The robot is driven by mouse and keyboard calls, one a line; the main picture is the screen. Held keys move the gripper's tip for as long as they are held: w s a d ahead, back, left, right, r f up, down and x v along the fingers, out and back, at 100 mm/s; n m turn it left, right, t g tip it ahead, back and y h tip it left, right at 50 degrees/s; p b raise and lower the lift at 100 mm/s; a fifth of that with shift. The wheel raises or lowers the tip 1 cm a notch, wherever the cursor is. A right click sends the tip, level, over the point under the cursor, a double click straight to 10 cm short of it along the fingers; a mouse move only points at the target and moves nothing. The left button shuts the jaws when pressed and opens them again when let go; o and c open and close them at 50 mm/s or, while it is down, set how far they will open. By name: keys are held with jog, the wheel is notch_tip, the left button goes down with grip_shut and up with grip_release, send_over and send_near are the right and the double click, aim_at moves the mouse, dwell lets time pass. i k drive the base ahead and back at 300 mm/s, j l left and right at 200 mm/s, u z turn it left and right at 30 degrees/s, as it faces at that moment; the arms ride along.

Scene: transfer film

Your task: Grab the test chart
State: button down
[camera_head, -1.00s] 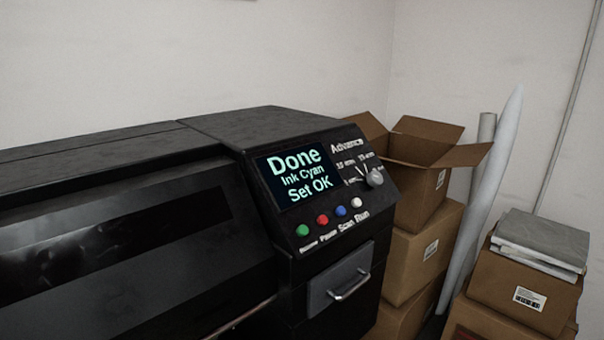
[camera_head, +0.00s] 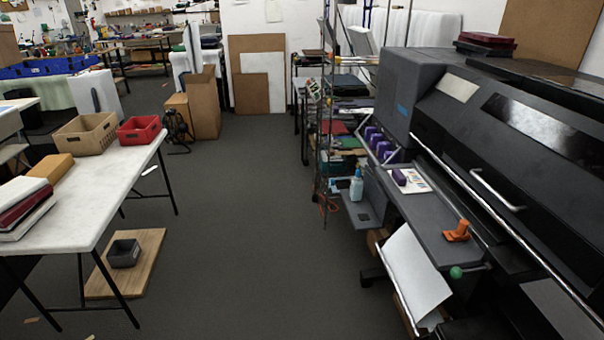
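I cannot tell for certain which thing is the test chart. A small white card (camera_head: 418,186) with coloured marks lies on the printer's grey front shelf, partly under a purple object (camera_head: 400,177). A sheet with coloured patches (camera_head: 314,90) hangs on the wire rack at the back. A large white sheet (camera_head: 415,272) slopes down below the printer's shelf, and its visible face looks blank. The black printer (camera_head: 500,130) fills the right side. My gripper is not in view.
An orange object (camera_head: 457,231) and a blue bottle (camera_head: 356,186) stand near the printer's front. A white table (camera_head: 105,185) at left holds a tan crate (camera_head: 86,133) and a red bin (camera_head: 139,130). Grey floor (camera_head: 240,220) between table and printer is clear.

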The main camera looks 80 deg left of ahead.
aim_at(409, 181)
jog(key=u, duration=2.2)
jog(key=i+j+z, duration=0.35)
jog(key=i, duration=0.15)
jog(key=i+j+z, duration=0.7)
jog(key=i+j, duration=0.2)
jog(key=i+j+z, duration=0.35)
jog(key=j, duration=0.4)
jog(key=k+l, duration=0.05)
